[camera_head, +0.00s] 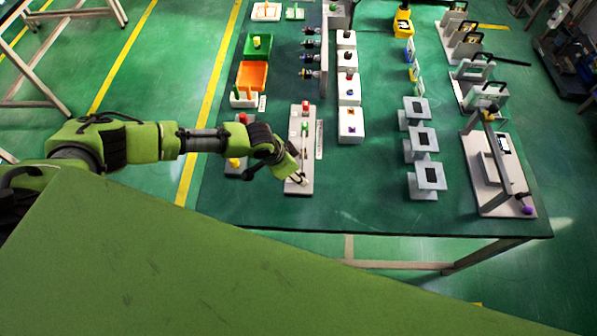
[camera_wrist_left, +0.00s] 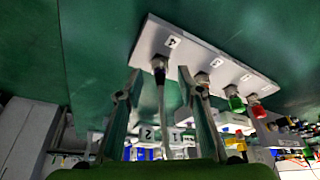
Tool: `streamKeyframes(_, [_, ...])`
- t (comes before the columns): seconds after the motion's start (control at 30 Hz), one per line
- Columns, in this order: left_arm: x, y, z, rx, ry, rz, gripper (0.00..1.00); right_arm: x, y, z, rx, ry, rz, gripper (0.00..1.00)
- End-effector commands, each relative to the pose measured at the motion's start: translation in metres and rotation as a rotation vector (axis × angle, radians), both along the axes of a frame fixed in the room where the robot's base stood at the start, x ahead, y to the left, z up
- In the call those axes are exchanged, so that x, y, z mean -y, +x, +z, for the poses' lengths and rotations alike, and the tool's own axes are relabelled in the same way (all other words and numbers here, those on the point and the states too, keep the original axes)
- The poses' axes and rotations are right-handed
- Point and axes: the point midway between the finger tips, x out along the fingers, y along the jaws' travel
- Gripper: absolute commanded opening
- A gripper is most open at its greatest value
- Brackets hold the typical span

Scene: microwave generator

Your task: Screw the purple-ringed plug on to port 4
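The white port board (camera_head: 303,132) lies near the front left of the green table. In the left wrist view the board (camera_wrist_left: 207,57) carries a label 4 (camera_wrist_left: 172,41) beside its end port. A dark plug-like piece (camera_wrist_left: 159,70) is at that port, with a pale cable or rod (camera_wrist_left: 162,103) extending from it. I cannot make out a purple ring. My left gripper (camera_wrist_left: 160,77) is open, its fingers apart on either side of this piece. In the head view the left gripper (camera_head: 292,170) is over the board's near end, hiding part of it. My right gripper is not in view.
Farther along the board are a bare port (camera_wrist_left: 201,78), a green plug (camera_wrist_left: 235,101) and a red plug (camera_wrist_left: 257,109). A small board with red and yellow parts (camera_head: 234,163) lies just left. White boxes (camera_head: 350,122) and grey stands (camera_head: 423,140) stand to the right.

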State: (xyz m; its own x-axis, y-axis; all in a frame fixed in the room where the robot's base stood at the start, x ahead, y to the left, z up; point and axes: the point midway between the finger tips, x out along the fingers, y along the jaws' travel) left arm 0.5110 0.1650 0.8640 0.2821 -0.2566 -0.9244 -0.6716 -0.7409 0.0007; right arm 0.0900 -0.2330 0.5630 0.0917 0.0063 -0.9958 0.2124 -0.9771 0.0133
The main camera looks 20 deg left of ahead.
Motion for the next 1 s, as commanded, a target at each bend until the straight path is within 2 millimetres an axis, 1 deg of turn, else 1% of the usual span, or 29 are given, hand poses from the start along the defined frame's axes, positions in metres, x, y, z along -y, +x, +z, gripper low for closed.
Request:
streamKeyframes(0.1, [0.003,0.003,-0.009,0.0,0.0,0.001,0.35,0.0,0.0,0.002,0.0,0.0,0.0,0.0])
streamKeyframes(0.2, [0.004,0.004,-0.013,0.0,0.0,0.001,0.35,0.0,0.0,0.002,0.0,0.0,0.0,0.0])
streamKeyframes(0.5, [0.004,0.004,-0.014,0.001,-0.001,0.0,0.35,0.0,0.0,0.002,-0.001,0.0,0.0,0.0])
streamKeyframes(0.53, [0.004,0.004,-0.014,0.001,-0.001,0.0,0.3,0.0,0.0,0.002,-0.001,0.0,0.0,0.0])
streamKeyframes(0.63, [0.004,0.004,-0.014,0.001,-0.001,0.0,0.04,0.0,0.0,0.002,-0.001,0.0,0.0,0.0])
streamKeyframes(0.67, [0.004,0.004,-0.014,0.001,-0.001,0.0,0.0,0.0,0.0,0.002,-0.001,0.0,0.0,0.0])
streamKeyframes(0.87, [0.004,0.004,-0.014,0.001,-0.001,-0.002,0.0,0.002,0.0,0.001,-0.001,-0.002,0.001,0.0])
streamKeyframes(1.0, [0.003,0.005,-0.015,0.001,0.0,-0.023,0.0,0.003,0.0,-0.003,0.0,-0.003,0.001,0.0])
